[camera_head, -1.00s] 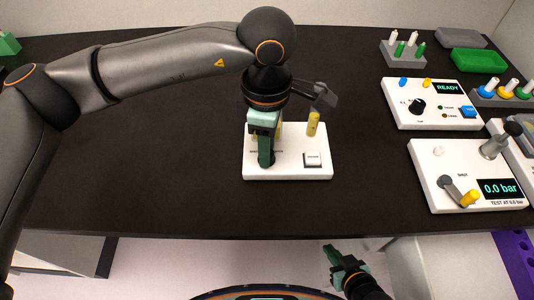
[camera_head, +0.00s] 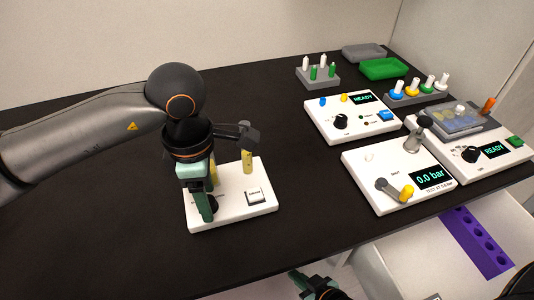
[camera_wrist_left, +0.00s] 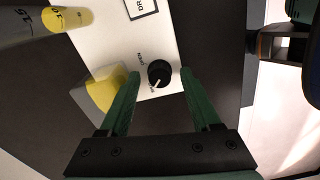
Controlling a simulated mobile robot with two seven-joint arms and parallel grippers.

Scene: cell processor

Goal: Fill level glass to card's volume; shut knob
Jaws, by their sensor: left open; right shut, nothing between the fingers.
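In the left wrist view the black knob (camera_wrist_left: 160,73) with a white pointer line lies between my open left gripper's (camera_wrist_left: 160,85) fingers. Whether the fingers touch it, I cannot tell. In the head view my left gripper (camera_head: 203,207) hides most of the knob. My right gripper (camera_head: 305,282) is shut and empty, low in front of the table edge. I cannot make out a volume card.
To the right stand a pressure panel (camera_head: 375,202) reading 0.0 bar with a lever, and a READY panel (camera_head: 325,122). Another READY panel (camera_head: 512,152), vial racks (camera_head: 318,82) and a green tray (camera_head: 383,69) lie further right and back. The table's left side is clear.

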